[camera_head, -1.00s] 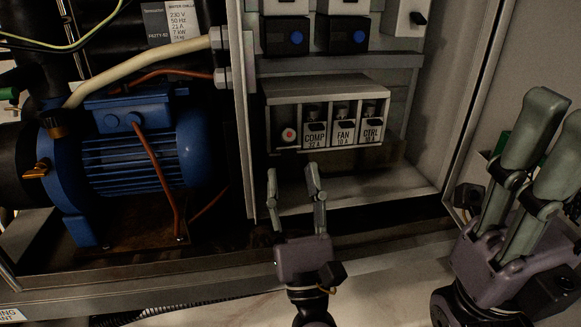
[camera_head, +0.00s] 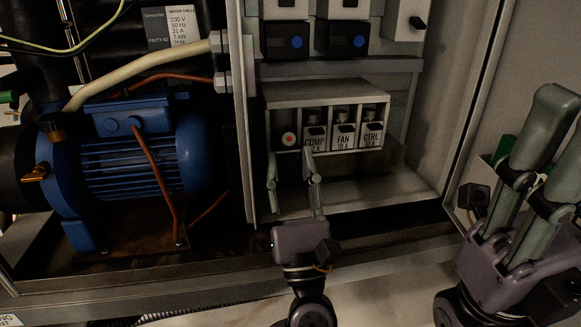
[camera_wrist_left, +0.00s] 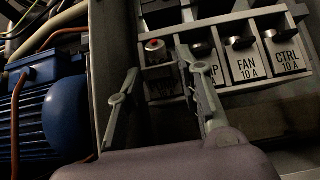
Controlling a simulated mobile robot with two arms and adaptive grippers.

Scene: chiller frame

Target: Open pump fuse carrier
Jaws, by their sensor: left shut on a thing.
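A row of fuse carriers sits in a grey, open-fronted holder (camera_head: 320,90). The labels COMP, FAN and CTRL show on three of them.
Two dark switches with blue buttons (camera_head: 297,40) are on the shelf above. A blue motor (camera_head: 135,155) stands left of the cabinet's divider post (camera_head: 240,120). The cabinet floor below the holder (camera_head: 380,190) is clear.

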